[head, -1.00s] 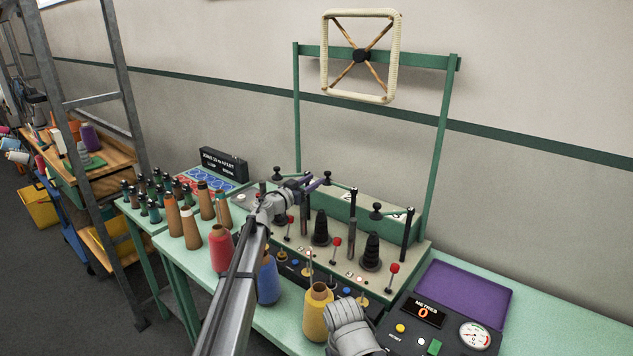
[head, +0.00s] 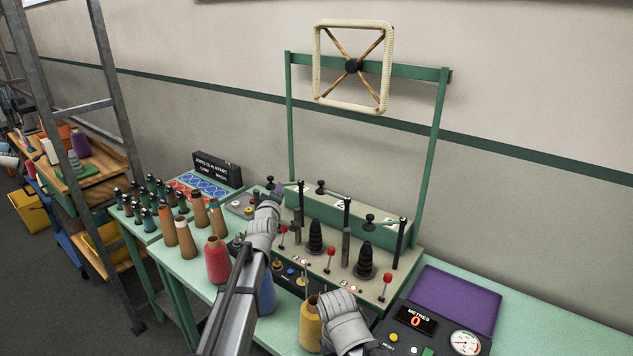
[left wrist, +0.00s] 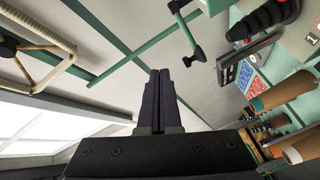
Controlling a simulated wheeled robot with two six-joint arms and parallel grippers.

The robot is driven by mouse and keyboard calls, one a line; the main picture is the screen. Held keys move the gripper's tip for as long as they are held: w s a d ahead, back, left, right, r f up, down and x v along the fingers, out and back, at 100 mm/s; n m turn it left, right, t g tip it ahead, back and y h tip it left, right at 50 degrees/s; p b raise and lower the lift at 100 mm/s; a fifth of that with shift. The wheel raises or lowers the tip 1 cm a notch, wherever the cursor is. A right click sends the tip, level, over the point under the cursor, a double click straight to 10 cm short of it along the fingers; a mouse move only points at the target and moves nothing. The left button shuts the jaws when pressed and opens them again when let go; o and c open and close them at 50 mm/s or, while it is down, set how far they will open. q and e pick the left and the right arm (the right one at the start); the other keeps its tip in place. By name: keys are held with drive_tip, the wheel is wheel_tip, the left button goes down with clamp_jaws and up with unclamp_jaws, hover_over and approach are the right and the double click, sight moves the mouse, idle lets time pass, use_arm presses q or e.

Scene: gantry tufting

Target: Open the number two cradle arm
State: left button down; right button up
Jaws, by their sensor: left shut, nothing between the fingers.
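The number two cradle arm, the middle of three, is a green bar with a black knob (head: 320,186) at its far-left end and a tall black post at the other. It lies above the middle black cone (head: 315,237). My left gripper (head: 273,194) is shut and empty, left of that knob and near the leftmost cradle arm. In the left wrist view its dark fingers (left wrist: 160,98) are together, apart from a black-knobbed cradle arm (left wrist: 194,57) above right; I cannot tell its number.
A red cone (head: 217,261), a blue cone (head: 267,293) and a yellow cone (head: 311,325) stand before the machine. Red-topped levers (head: 330,253) line its deck. A metre counter (head: 416,320) sits right. A wound frame (head: 353,67) hangs above.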

use_arm(q)
drive_tip(key=s+d+f+n+g+h+p, duration=0.1)
drive_tip(key=s+d+n+g+h+p, duration=0.1)
drive_tip(key=s+d+h, duration=0.4)
drive_tip(key=y+b, duration=0.2)
drive_tip(key=b, duration=0.1)
approach(320, 183)
drive_tip(key=shift+g, duration=0.3)
drive_tip(key=x, duration=0.5)
drive_tip(key=shift+w, duration=0.35)
drive_tip(key=shift+w+d+f, duration=0.15)
drive_tip(key=shift+w+d, duration=0.05)
drive_tip(key=shift+w, duration=0.3)
use_arm(e)
drive_tip(key=shift+w+f, duration=0.2)
drive_tip(key=shift+w, duration=0.4)
use_arm(q)
drive_tip(key=shift+x, duration=0.8)
drive_tip(key=shift+s+a+r, duration=0.1)
drive_tip(key=shift+r, duration=0.1)
